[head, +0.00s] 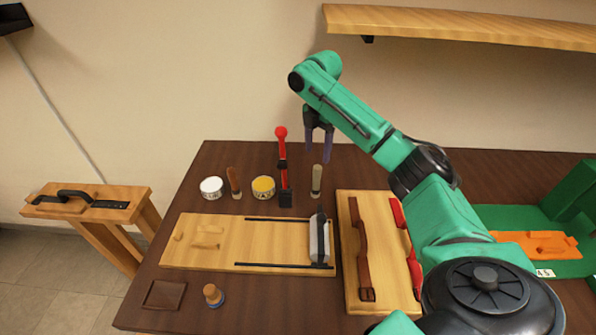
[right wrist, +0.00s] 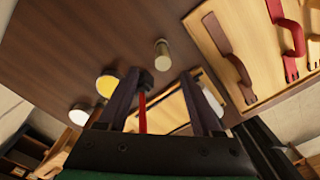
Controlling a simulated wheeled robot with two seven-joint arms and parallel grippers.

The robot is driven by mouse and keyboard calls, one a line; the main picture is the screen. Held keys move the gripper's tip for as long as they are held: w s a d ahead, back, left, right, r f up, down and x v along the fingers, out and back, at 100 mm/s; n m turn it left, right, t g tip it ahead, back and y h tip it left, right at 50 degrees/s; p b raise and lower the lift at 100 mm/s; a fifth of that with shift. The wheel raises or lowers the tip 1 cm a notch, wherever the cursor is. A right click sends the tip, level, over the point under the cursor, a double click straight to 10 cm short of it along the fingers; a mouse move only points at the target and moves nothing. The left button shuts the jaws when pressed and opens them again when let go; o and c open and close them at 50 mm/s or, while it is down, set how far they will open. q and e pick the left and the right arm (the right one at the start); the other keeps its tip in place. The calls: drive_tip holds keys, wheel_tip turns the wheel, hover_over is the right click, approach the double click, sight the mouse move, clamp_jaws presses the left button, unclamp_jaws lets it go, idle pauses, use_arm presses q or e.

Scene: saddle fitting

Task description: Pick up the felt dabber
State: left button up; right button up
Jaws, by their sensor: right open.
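A small upright cylinder with a pale grey-tan body and lighter top, which looks like the felt dabber (head: 316,181), stands on the dark table near its back edge. In the right wrist view the dabber (right wrist: 162,58) shows just beyond the fingertips, roughly in line with the gap between them. My right gripper (head: 319,150) points down above the dabber, open and empty, with its fingertips apart from it. Its two dark fingers (right wrist: 157,76) also show in the right wrist view. My left gripper is not in view.
A red-handled lever tool (head: 282,160) stands close left of the dabber. Further left are a yellow tin (head: 263,188), a brown handled tool (head: 234,182) and a white tin (head: 211,188). A strap board (head: 348,286) and a wooden jig board (head: 225,228) lie in front.

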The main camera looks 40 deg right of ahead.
drive_tip(key=shift+w+f, duration=0.1)
drive_tip(key=shift+f, duration=0.05)
drive_tip(key=p, duration=0.2)
hover_over(317, 179)
drive_tip(key=f, duration=0.4)
drive_tip(key=shift+w+d+f, duration=0.1)
drive_tip(key=shift+w+d, duration=0.05)
drive_tip(key=shift+d, duration=0.2)
drive_tip(key=f, duration=0.2)
drive_tip(key=f+p, duration=0.1)
drive_tip(key=f, duration=0.4)
drive_tip(key=shift+w+p, duration=0.3)
drive_tip(key=shift+p, duration=0.05)
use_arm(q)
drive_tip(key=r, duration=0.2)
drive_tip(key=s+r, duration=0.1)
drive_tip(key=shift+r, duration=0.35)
use_arm(e)
clamp_jaws()
